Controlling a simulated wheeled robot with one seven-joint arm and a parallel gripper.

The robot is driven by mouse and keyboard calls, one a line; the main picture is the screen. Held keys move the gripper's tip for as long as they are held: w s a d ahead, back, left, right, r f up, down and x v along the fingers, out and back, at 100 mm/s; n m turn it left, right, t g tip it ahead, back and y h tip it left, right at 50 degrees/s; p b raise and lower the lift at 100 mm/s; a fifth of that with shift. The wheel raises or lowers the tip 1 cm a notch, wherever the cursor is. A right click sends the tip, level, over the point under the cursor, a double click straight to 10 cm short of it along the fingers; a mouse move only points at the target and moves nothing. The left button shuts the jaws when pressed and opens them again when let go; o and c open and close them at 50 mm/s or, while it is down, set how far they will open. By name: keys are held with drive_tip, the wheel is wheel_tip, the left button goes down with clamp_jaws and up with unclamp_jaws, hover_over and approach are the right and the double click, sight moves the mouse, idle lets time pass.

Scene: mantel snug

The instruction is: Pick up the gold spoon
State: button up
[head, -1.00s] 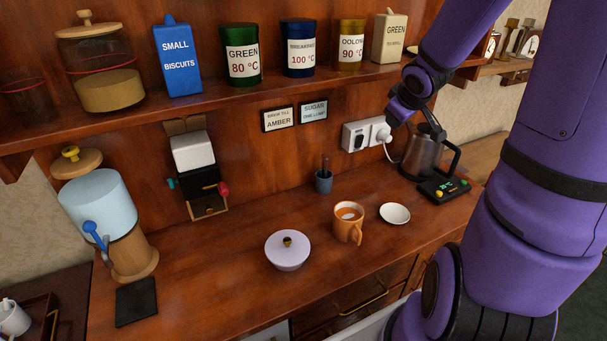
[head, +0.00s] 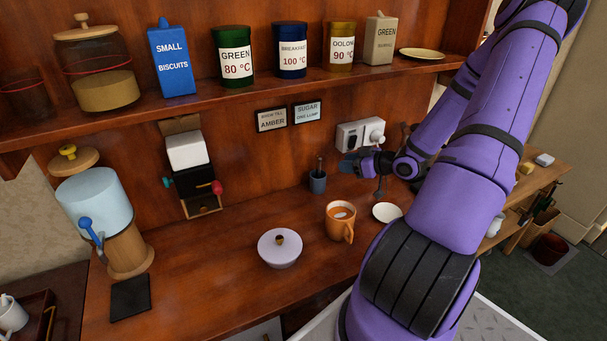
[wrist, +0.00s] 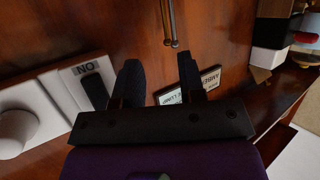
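A small grey-blue pot (head: 318,182) stands on the wooden counter near the back wall, with thin dark handles (head: 319,163) rising from it. In the wrist view, two thin metal handles with rounded ends (wrist: 171,25) come in from the top edge, just beyond the fingertips.
An orange mug (head: 340,222), a white saucer (head: 387,212) and a lidded pale bowl (head: 280,250) stand on the counter in front. A shelf (head: 230,97) with canisters runs above.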

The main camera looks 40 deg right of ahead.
sight(318, 163)
drive_tip(key=shift+t, duration=0.3)
drive_tip(key=x, duration=1.1)
drive_tip(key=shift+s+a, duration=0.1)
drive_tip(key=shift+a, duration=0.3)
clamp_jaws()
